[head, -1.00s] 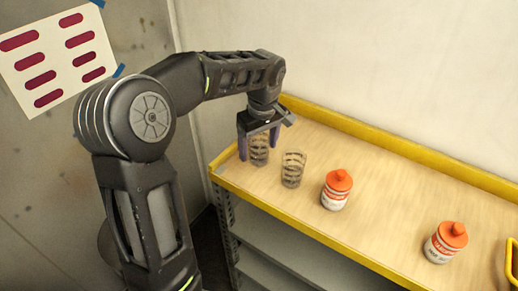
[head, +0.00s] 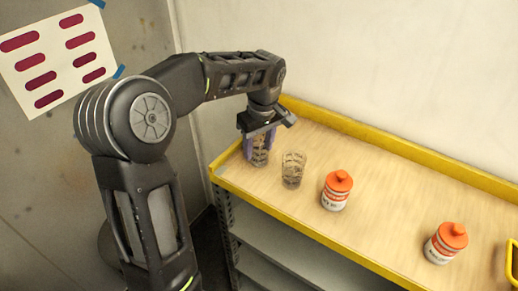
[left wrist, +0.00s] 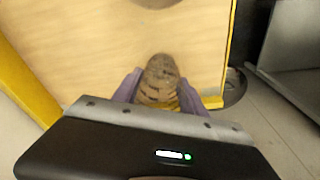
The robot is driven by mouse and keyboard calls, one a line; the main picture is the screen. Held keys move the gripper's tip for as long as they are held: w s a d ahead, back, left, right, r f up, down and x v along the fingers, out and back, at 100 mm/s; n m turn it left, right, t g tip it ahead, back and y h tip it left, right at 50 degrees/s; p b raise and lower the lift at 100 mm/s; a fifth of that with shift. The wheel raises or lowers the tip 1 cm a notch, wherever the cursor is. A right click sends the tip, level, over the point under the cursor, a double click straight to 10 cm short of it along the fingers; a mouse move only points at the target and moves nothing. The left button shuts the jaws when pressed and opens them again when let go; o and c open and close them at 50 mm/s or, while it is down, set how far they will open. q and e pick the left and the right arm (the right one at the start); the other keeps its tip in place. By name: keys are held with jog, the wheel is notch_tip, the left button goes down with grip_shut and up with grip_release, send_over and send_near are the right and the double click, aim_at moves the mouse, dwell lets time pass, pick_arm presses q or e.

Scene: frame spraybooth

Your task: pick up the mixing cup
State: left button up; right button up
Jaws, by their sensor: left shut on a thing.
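Two clear mixing cups with dark bands stand upright on the wooden cart top. My left gripper (head: 259,147) is shut around the left mixing cup (head: 260,158), with a purple finger at each side, and the cup appears to rest on the surface. In the left wrist view the held cup (left wrist: 160,82) sits between the purple fingers (left wrist: 160,90). The other mixing cup (head: 293,169) stands just to the right, apart from the gripper. My right gripper is not in view.
The cart top (head: 400,200) has a raised yellow rim. Two white cans with orange lids stand farther right, one near the middle (head: 337,191) and one near the front edge (head: 446,243). A wall rises behind. The surface between and behind the cans is clear.

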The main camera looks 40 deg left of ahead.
pick_arm(q)
notch_tip(320, 180, up, 10)
jog(key=shift+p, duration=0.4)
dwell(0.6)
